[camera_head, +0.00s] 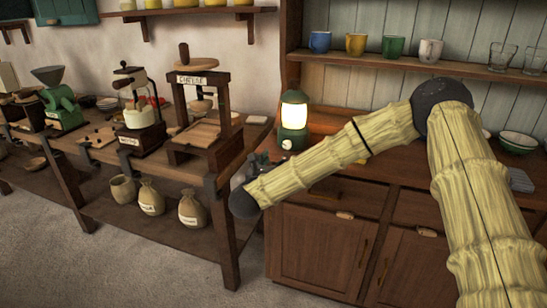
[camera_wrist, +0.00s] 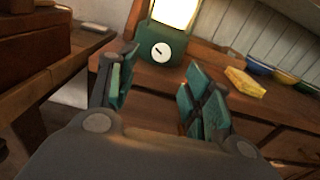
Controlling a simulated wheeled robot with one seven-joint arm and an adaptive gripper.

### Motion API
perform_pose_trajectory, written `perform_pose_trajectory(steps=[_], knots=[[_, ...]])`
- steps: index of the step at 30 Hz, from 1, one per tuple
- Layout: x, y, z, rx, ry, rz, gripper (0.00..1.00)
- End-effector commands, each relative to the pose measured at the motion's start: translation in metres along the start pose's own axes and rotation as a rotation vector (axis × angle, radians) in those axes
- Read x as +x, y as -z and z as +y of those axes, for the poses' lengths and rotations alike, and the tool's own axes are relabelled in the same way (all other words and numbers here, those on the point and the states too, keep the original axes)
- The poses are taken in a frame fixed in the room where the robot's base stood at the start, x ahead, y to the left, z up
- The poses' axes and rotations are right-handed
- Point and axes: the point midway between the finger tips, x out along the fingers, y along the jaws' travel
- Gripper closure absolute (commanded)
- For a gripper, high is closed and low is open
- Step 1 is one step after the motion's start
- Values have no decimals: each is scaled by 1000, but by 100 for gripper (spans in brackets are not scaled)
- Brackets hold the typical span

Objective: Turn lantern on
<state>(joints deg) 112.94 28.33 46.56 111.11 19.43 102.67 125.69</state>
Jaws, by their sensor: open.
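The lantern (camera_head: 293,112) stands upright on the wooden counter at the left end of the hutch. It has a green body, and its pane glows bright yellow-white. A round white dial (camera_head: 286,144) sits low on its front. In the wrist view the lantern (camera_wrist: 174,47) is straight ahead, and its dial (camera_wrist: 161,52) shows a dark slanted mark. My gripper (camera_wrist: 158,82) is open and empty, its green-padded fingers spread in front of and below the dial, apart from it. In the head view my gripper (camera_head: 246,168) is mostly hidden behind my arm.
A wooden press (camera_head: 205,115) on a workbench stands left of the lantern. A yellow block (camera_wrist: 243,82) and several bowls lie to the right on the counter. Mugs and glasses stand on the shelf (camera_head: 400,64) above. Drawers and cupboard doors (camera_head: 320,245) are below.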

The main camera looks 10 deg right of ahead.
Motion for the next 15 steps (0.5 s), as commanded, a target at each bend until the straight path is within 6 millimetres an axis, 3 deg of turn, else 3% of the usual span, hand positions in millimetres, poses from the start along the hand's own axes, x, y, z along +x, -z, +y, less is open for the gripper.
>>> perform_pose_trajectory(steps=[15], knots=[[1, -4, 2, -30, 2, 2, 50]])
